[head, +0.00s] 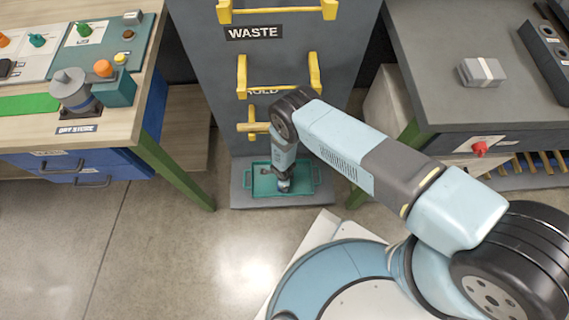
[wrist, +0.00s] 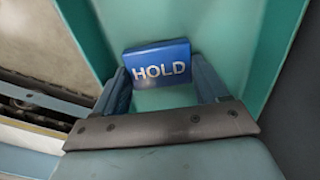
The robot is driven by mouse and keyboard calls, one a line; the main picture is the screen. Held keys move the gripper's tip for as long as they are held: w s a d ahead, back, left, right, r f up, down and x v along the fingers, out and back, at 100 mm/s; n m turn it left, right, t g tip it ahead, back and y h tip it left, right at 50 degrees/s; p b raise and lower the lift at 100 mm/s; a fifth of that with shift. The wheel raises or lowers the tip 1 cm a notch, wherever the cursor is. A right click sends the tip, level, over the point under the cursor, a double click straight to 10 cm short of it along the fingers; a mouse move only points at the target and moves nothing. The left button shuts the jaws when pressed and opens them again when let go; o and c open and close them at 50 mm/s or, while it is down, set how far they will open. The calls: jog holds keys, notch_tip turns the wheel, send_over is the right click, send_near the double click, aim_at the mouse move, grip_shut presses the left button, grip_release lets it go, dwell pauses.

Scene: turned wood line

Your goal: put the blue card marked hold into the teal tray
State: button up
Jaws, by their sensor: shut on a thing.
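The blue card (wrist: 160,52) marked HOLD in white letters shows in the wrist view between the two fingers of my gripper (wrist: 159,70), which is shut on it. Behind it lies the green-teal floor of the teal tray, with a raised wall (wrist: 86,35) on the left. In the head view the teal tray (head: 313,172) sits on a low grey ledge, and my gripper (head: 284,186) points down inside its outline. The card cannot be made out in the head view. I cannot tell whether it touches the tray floor.
A grey panel with yellow brackets and a WASTE label (head: 254,32) rises behind the tray. A wooden bench (head: 30,127) with blue drawers stands left. A dark grey bench (head: 440,70) with a red knob (head: 480,148) stands right. Floor (head: 150,240) is clear at front left.

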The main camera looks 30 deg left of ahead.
jog(key=shift+f, duration=0.5)
jog(key=shift+f, duration=0.1)
jog(key=o, duration=0.7)
jog(key=shift+o, duration=0.2)
jog(key=shift+r, duration=3.9)
